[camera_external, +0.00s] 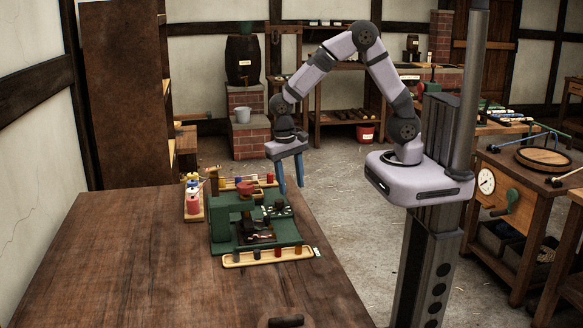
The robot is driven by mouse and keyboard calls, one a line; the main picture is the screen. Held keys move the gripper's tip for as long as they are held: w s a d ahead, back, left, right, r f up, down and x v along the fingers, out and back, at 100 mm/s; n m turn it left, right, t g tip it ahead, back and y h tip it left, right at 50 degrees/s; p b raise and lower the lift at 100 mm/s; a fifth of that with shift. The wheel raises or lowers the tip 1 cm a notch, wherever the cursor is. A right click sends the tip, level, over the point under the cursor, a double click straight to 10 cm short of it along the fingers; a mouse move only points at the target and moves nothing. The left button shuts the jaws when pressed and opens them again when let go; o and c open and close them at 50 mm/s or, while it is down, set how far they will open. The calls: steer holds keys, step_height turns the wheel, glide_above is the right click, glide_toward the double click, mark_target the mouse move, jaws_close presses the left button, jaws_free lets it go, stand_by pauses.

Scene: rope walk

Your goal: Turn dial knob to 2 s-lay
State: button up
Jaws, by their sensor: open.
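A green machine (222,232) stands on the wooden table at the left. A dark panel (278,209) with small pale details sits at its back right; which part is the dial knob, and any s-lay mark or number, is too small to tell. My gripper (291,187) hangs with its two blue fingers pointing down, apart, with nothing between them. In the picture it is just above and right of the dark panel, apart from the machine.
A wooden tray (232,263) with small coloured pieces lies before the machine. Coloured spools (193,200) stand at its left. The table's front (130,270) is mostly clear, with a dark object (286,321) at the near edge. A cabinet with a white gauge (486,181) stands far right.

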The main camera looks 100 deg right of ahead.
mark_target(279, 200)
steer(key=w+r+p, duration=0.1)
steer(key=w+r+m, duration=0.1)
steer(key=shift+w+d+r+t+p, duration=0.15)
steer(key=shift+w+d+t+p, duration=0.05)
steer(key=shift+w+t+p, duration=0.2)
steer(key=shift+w+d+r+m, duration=0.1)
steer(key=shift+w+m, duration=0.4)
steer(key=shift+w, duration=0.05)
steer(key=shift+s+f+p, duration=0.1)
steer(key=shift+f+p, duration=0.9)
steer(key=shift+f, duration=2.7)
steer(key=c, duration=1)
